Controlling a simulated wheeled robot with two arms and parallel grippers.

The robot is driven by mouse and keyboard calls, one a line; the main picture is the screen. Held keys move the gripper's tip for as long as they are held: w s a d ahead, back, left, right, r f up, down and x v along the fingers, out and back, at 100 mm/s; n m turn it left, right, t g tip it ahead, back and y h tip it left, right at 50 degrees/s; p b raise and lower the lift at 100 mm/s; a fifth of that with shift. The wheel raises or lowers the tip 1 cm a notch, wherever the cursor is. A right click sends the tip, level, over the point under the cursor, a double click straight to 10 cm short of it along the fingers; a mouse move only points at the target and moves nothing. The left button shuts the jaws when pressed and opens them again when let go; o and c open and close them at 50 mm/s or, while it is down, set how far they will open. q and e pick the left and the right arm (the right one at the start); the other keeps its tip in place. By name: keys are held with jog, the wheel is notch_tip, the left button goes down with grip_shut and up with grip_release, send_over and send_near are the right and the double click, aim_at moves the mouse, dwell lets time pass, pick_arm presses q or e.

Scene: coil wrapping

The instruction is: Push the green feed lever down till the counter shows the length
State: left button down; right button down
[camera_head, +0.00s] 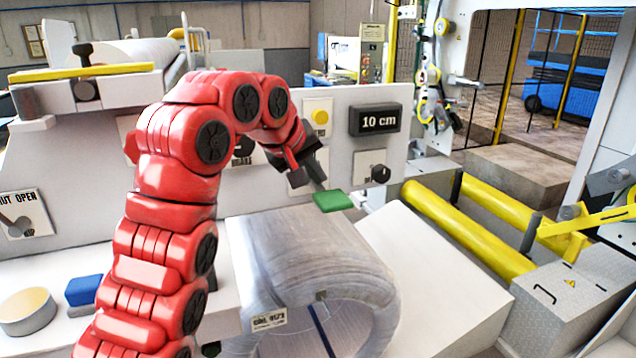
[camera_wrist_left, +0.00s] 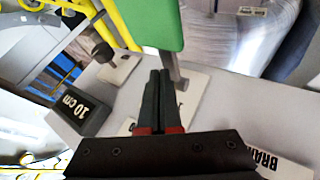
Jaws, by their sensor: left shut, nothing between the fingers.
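The green feed lever (camera_head: 333,201) is a flat green pad sticking out from the pale machine panel, above the grey coil. It shows large at the top of the left wrist view (camera_wrist_left: 152,22). My left gripper (camera_head: 318,180) is shut and empty, with its tips close by the pad's upper left side in the head view. In the left wrist view the closed fingers (camera_wrist_left: 160,75) point towards the pad; I cannot tell if they touch it. The counter (camera_head: 376,119) reads "10 cm" and also shows in the left wrist view (camera_wrist_left: 84,106). My right gripper is not in view.
The wrapped coil (camera_head: 305,265) lies below the lever. A black knob (camera_head: 380,174) and a yellow button (camera_head: 320,116) sit on the panel near the gripper. Yellow rollers (camera_head: 465,230) stand to the right. A blue block (camera_head: 84,290) and a tape roll (camera_head: 27,310) lie at left.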

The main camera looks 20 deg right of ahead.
aim_at(315, 187)
pick_arm(q)
jog(key=shift+r, duration=0.15)
dwell(0.3)
jog(key=shift+r+p, duration=0.7)
jog(key=shift+r, duration=0.25)
jog(key=r+p, duration=0.5)
jog(key=shift+w, duration=0.2)
dwell(0.4)
